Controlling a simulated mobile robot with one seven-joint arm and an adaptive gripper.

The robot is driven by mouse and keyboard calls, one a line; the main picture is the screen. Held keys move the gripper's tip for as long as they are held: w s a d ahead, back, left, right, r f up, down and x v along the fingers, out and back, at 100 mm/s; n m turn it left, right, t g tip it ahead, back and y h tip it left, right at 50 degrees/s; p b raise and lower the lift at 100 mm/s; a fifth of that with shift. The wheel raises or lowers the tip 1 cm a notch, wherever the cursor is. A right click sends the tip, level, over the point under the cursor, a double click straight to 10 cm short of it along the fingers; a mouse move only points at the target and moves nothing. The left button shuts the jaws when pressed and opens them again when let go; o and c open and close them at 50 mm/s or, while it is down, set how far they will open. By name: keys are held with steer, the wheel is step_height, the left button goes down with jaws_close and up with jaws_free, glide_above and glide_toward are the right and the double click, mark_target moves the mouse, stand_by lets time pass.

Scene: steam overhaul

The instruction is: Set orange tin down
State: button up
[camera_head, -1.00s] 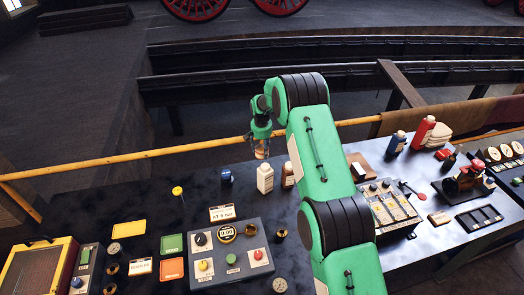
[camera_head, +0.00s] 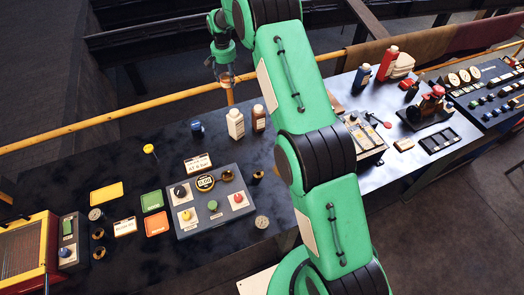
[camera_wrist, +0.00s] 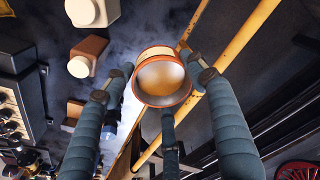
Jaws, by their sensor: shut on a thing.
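The orange tin (camera_wrist: 162,78) is held between the padded fingers of my gripper (camera_wrist: 165,95). In the wrist view its round orange-rimmed end faces the camera. In the head view the tin (camera_head: 227,80) is small and partly hidden by my gripper (camera_head: 225,74). It is in the air, apart from the bench, near the yellow rail and behind the white bottle. An orange square (camera_head: 157,223) lies on the dark bench (camera_head: 120,265), beside a green square (camera_head: 152,201) and a yellow square (camera_head: 106,193).
A white bottle (camera_head: 235,123), a brown bottle (camera_head: 259,118) and a blue cup (camera_head: 197,129) stand near the bench's back. The yellow rail (camera_head: 110,116) runs behind. A control box (camera_head: 210,203) sits mid-bench. Dark bench surface left of the blue cup is mostly clear.

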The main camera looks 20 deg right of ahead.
steer(key=s+d+n, duration=0.1)
steer(key=s+d, duration=0.1)
steer(key=s, duration=2)
steer(key=s+d+n, duration=0.1)
steer(key=s+d, duration=0.1)
steer(key=s, duration=1.9)
step_height(320, 180, down, 16)
steer(key=shift+a+f+b, duration=0.15)
steer(key=shift+a+b, duration=0.05)
steer(key=shift+b, duration=0.25)
steer(key=w, duration=0.5)
steer(key=w+d+f+p, duration=0.1)
steer(key=w, duration=0.4)
steer(key=w+d, duration=0.1)
steer(key=w, duration=0.4)
steer(key=shift+w+d+f, duration=0.15)
steer(key=shift+w+f, duration=0.1)
steer(key=shift+w, duration=0.1)
steer(key=shift+f+p, duration=0.35)
steer(key=shift+f, duration=1.4)
steer(key=shift+f, duration=0.15)
